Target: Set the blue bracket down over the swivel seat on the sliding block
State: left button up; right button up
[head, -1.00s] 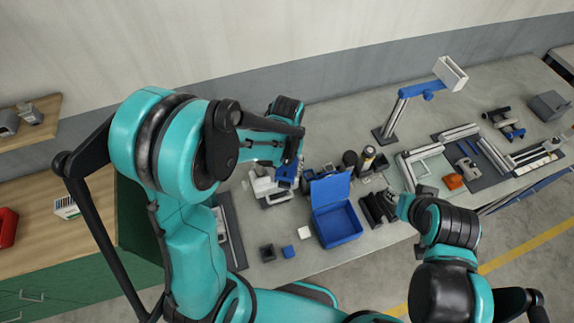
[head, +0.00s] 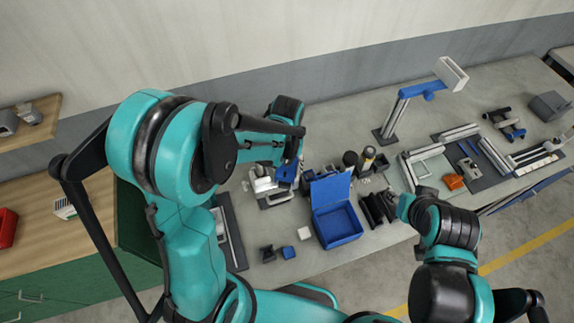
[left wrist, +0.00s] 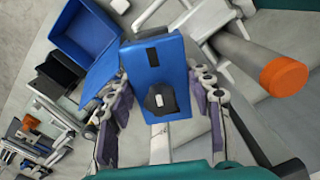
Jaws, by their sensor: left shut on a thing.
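The blue bracket (left wrist: 153,55) is between the fingers of my left gripper (left wrist: 160,98), which is shut on it. In the left wrist view it is a blue plate with a dark slot near its far end and a dark fitting nearer me. In the head view the bracket (head: 287,173) shows just below the gripper, beside a pale grey-white fixture (head: 262,184) on the bench. The swivel seat and sliding block are not clearly distinguishable, and I cannot tell whether the bracket touches them. My right arm is at the right; its gripper cannot be made out.
An open blue box (head: 338,226) stands right of the fixture, with black bins (head: 376,208) beside it. Small blocks (head: 288,252) lie near the front edge. A blue-and-grey stand (head: 395,115) rises at the back. In the left wrist view an orange-ended grey cylinder (left wrist: 285,77) is close by.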

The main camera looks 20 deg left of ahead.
pick_arm(q)
jog(key=shift+f+b, duration=0.75)
jog(key=shift+f, duration=0.05)
jog(key=shift+s, duration=0.1)
jog(key=shift+f, duration=0.25)
grip_shut()
jog(key=shift+s+f+b, duration=0.15)
jog(key=shift+b, duration=0.25)
jog(key=shift+d, duration=0.1)
